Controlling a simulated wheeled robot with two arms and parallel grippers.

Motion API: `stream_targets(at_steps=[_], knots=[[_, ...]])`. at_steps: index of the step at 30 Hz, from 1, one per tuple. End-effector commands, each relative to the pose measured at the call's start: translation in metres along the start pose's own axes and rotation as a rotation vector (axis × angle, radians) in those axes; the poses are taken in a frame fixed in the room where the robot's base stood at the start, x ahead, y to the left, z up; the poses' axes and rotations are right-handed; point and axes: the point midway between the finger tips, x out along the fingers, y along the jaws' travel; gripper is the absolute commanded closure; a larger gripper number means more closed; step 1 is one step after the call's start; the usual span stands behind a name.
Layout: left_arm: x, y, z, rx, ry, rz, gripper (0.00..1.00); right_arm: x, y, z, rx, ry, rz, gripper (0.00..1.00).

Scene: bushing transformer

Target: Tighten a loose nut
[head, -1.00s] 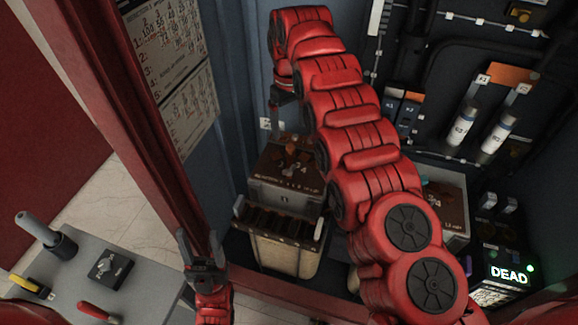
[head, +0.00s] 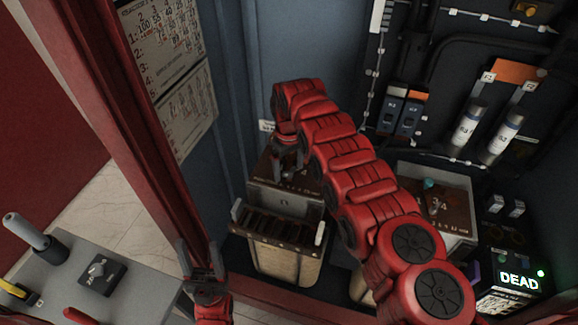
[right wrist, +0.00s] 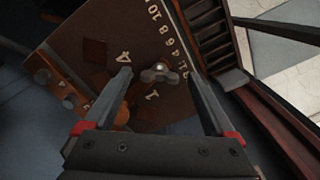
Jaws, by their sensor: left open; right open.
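A grey lobed nut (right wrist: 158,74) sits on a numbered brown plate (right wrist: 110,52), seen in the right wrist view. My right gripper (right wrist: 162,78) is open, with its two fingers on either side of the nut and apart from it in the picture. In the head view my right gripper (head: 287,158) reaches down over the brown-topped transformer box (head: 278,200), hiding most of its top and the nut. My left gripper (head: 200,260) is open and empty, pointing up at the lower left of the cabinet.
A second brown-topped box (head: 440,200) stands to the right, beside a unit lit "DEAD" (head: 518,281). White cylindrical fuses (head: 467,127) hang at upper right. A grey bench (head: 110,300) with tools is at lower left; the red cabinet post (head: 110,130) stands beside it.

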Motion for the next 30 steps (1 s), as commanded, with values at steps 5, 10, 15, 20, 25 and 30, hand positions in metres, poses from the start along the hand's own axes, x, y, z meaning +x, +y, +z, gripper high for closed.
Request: stream_targets(at_steps=[5,10,15,20,25,30], knots=[[0.0001,0.0,0.0,0.0,0.0,0.0,0.43,0.0013,0.0005,0.0,0.0,0.001,0.001,0.1],[0.0,0.0,0.0,0.0,0.0,0.0,0.43,0.0012,0.0005,-0.0001,0.0,0.001,0.001,0.24],[0.0,0.0,0.0,0.0,0.0,0.0,0.43,0.0011,0.0005,-0.0002,0.0,0.001,0.001,0.55],[0.0,0.0,0.0,0.0,0.0,0.0,0.43,0.0011,0.0005,-0.0001,0.0,0.001,0.001,0.84],[0.0,0.0,0.0,0.0,0.0,0.0,0.43,0.0011,0.0005,-0.0002,0.002,0.001,0.0,0.96],[-0.0003,0.0,0.0,0.0,0.0,0.0,0.43,0.0012,0.0005,-0.0002,0.029,0.001,0.0,0.96]])
